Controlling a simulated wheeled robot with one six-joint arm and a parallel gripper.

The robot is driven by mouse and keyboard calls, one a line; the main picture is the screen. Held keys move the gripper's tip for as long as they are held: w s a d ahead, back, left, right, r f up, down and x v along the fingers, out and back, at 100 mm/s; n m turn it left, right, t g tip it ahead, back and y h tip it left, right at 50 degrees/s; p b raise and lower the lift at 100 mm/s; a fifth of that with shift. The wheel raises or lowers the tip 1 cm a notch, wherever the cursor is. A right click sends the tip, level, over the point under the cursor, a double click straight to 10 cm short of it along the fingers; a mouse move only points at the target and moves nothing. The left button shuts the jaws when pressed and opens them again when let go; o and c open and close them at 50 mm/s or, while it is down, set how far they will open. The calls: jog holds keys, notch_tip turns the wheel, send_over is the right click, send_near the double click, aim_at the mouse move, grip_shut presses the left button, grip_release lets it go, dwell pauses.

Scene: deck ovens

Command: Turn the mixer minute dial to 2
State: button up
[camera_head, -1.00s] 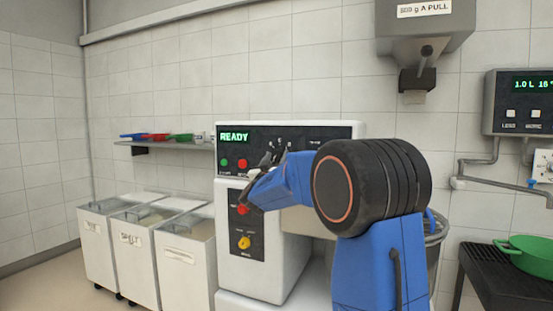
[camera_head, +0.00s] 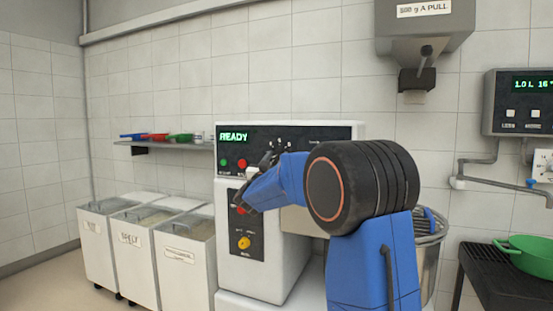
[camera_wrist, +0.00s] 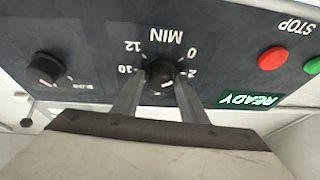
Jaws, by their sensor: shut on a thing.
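The mixer (camera_head: 287,240) is a white machine with a black top panel whose display reads READY. Its minute dial (camera_wrist: 160,74) is a small black knob marked MIN. In the wrist view the panel appears upside down, with 0 and 2 right of the knob and 10 and 12 left of it. My gripper (camera_wrist: 159,80) is shut on the dial, one finger on each side of it. I cannot clearly tell which number the knob's pointer faces. In the head view my gripper (camera_head: 271,158) is at the panel and covers most of the dial.
A second black knob (camera_wrist: 46,70) sits left of the dial in the wrist view. A red button (camera_wrist: 271,58) and a green button (camera_wrist: 312,66) are on the other side. Lower on the mixer is a yellow knob (camera_head: 244,242). White bins (camera_head: 131,250) stand at left.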

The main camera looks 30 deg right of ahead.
jog(key=m+g+h, duration=0.1)
jog(key=m, duration=0.1)
jog(key=m+g, duration=0.1)
jog(key=m, duration=0.2)
jog(key=shift+w+a+h, duration=0.15)
jog(key=shift+h, duration=0.25)
jog(key=shift+m+g+h, duration=0.5)
jog(key=shift+m+g, duration=0.9)
jog(key=shift+m, duration=1.1)
jog(key=o, duration=0.8)
jog(key=shift+a, duration=0.1)
jog(key=shift+o, duration=0.2)
jog(key=shift+a, duration=0.1)
jog(key=v, duration=1.7)
jog(key=shift+a, duration=0.1)
